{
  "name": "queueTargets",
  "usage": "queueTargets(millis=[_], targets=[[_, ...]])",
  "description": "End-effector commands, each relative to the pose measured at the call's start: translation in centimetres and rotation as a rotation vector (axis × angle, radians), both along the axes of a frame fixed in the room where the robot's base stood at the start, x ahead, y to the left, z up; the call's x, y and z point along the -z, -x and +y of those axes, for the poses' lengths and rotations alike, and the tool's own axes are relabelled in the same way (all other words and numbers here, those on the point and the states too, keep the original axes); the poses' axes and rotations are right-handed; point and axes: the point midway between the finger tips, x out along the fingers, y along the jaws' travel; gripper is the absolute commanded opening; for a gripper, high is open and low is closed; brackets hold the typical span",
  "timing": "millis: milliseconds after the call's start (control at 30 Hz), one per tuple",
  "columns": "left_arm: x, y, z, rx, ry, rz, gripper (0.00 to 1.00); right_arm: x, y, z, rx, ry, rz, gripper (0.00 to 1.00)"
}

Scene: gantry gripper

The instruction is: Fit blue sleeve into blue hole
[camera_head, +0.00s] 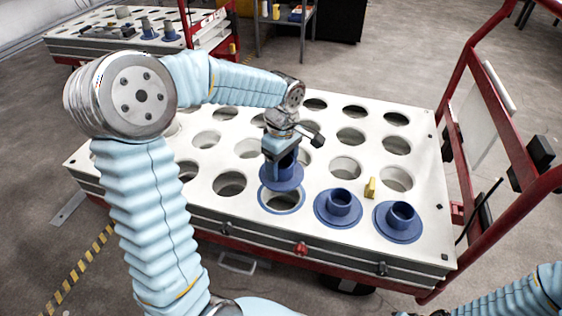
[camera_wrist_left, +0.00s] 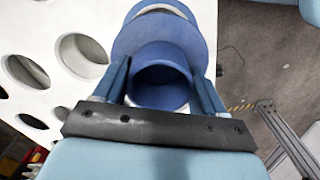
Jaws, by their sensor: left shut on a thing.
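My left gripper (camera_head: 284,163) is shut on a blue sleeve (camera_head: 281,180), a flanged tube that looks upright. The sleeve is above and slightly behind the blue hole (camera_head: 282,212), a hole with a blue ring in the white table top. The flange covers the far part of that hole in the head view. The left wrist view shows the held sleeve (camera_wrist_left: 160,54) between the two fingers (camera_wrist_left: 165,85), with the blue hole's ring (camera_wrist_left: 160,5) partly visible beyond its flange. My right arm shows at the bottom right of the head view, its gripper out of frame.
Two more blue sleeves (camera_head: 338,208) (camera_head: 399,221) sit in holes to the right along the front edge. A small yellow piece (camera_head: 370,187) stands behind them. The white table (camera_head: 437,215) has rows of open holes. A red frame (camera_head: 450,95) rises at its right end.

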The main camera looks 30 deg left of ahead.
Motion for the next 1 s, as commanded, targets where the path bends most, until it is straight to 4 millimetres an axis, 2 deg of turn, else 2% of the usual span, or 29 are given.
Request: queueTargets(millis=[500,1000], targets=[[5.1,0.0,0.0,0.000,0.000,0.000,0.32,4.0,0.0,0.1,-0.001,-0.005,0.004,0.00],[5.5,0.0,0.0,0.000,0.000,0.000,0.32,4.1,0.0,0.2,-0.002,-0.006,0.006,0.00]])
